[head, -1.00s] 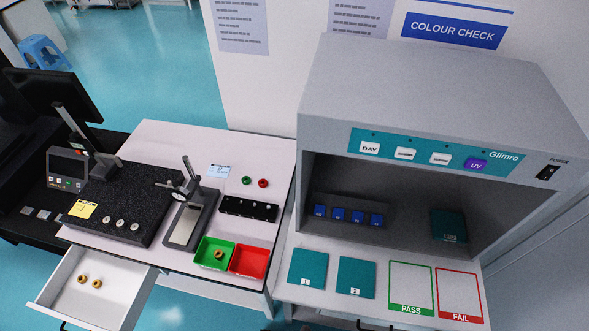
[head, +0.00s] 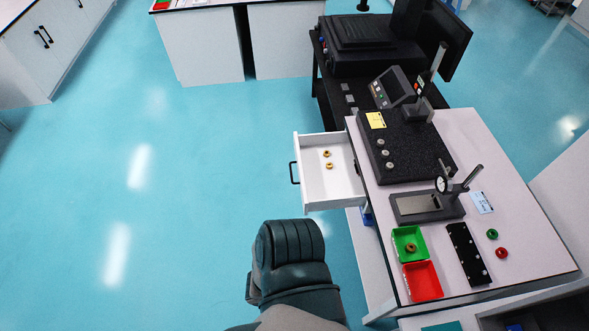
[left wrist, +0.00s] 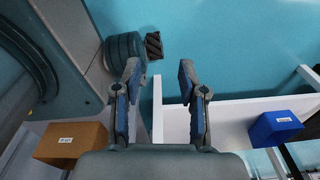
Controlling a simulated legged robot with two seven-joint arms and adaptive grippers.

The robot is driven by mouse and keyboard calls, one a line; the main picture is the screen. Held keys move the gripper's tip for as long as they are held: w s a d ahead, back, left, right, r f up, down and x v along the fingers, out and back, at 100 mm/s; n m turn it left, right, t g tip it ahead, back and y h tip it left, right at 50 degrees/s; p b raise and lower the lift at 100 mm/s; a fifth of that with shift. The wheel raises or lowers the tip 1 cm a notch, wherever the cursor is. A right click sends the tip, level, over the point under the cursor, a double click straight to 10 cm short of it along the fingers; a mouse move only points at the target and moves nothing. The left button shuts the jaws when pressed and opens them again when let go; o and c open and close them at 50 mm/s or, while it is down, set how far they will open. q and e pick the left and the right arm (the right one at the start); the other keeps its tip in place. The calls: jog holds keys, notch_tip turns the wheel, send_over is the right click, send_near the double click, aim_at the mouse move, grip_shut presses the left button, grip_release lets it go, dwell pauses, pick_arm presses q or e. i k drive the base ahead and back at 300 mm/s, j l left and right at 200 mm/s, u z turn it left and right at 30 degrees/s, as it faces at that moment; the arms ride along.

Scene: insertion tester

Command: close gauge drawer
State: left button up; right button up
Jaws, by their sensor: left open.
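The gauge drawer (head: 331,186) stands pulled out from the left side of the white bench in the head view. It is a white tray with a dark handle (head: 294,172) on its outer front, and two brass rings (head: 328,160) lie in it. My left arm reaches up from the bottom of the head view, below the drawer; its gripper cannot be made out there. In the left wrist view my left gripper (left wrist: 158,75) is open and empty. White panels (left wrist: 250,108) show close by its right finger; I cannot tell whether they belong to the drawer. My right gripper is in no view.
The bench top (head: 520,215) carries a black granite plate (head: 425,150), a gauge stand (head: 428,207), a green bin (head: 409,243) and a red bin (head: 422,281). Blue (left wrist: 275,128) and orange (left wrist: 70,142) boxes show in the wrist view. Floor left of the drawer is clear.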

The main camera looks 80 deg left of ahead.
aim_at(321, 189)
jog(key=k+u, duration=0.1)
jog(key=u, duration=0.25)
jog(key=k+j+u, duration=0.15)
jog(key=u, duration=0.25)
jog(key=k+j+u, duration=0.1)
jog(key=u, duration=1.5)
